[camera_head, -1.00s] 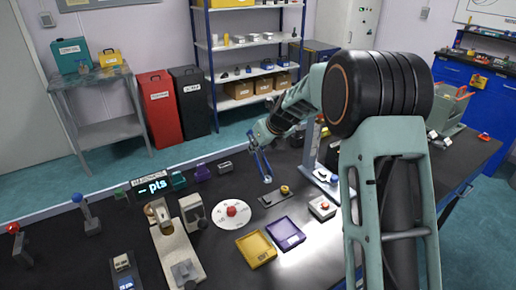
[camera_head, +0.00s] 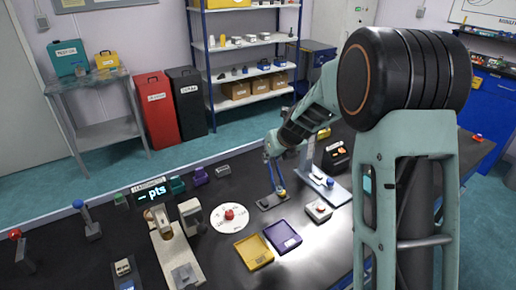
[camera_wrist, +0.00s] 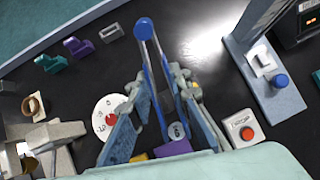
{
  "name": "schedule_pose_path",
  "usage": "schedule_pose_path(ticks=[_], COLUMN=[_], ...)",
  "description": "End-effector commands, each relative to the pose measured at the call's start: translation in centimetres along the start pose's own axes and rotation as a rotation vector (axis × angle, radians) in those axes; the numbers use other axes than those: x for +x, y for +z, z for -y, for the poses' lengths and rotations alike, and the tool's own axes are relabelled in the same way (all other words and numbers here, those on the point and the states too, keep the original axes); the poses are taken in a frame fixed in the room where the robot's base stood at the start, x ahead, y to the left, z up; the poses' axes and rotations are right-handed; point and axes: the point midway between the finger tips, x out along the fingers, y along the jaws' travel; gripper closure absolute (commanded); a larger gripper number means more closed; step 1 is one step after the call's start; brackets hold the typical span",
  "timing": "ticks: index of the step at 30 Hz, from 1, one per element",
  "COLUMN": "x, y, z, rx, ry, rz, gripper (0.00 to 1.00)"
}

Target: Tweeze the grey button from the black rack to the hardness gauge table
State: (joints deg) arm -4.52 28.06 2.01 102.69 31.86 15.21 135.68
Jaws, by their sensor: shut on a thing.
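My gripper (camera_head: 272,152) is shut on the blue tweezers (camera_head: 271,177), which hang over the black rack (camera_head: 272,203). In the wrist view the tweezers (camera_wrist: 150,75) run from a round blue end down between my fingers. The grey button (camera_wrist: 178,130) shows between their two legs; I cannot tell whether they pinch it. A yellow button (camera_head: 281,192) is on the rack, close to the tweezers. The hardness gauge (camera_head: 323,183) stands right of the rack, with a grey base, a column and a blue knob. Its small pale table (camera_wrist: 262,62) shows in the wrist view.
A white disc with a red knob (camera_head: 230,215) lies left of the rack. A yellow tray (camera_head: 253,250) and a purple tray (camera_head: 282,236) lie in front. A small box with a red button (camera_head: 318,209) is beside the gauge. Other instruments stand further left.

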Motion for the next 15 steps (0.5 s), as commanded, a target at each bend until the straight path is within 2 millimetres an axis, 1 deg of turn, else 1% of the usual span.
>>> schedule_pose_path(ticks=[1, 9, 12, 15], x=[-0.7, -3.5, -4.5, -5.2], y=[-1.3, -8.2, -10.4, -11.9], z=[0.6, 3.5, 4.3, 4.7], rx=[0.027, 0.172, 0.213, 0.239], ry=[-0.022, -0.129, -0.161, -0.181], rz=[-0.002, -0.004, -0.004, -0.005], gripper=[1.00, 1.00, 1.00, 1.00])
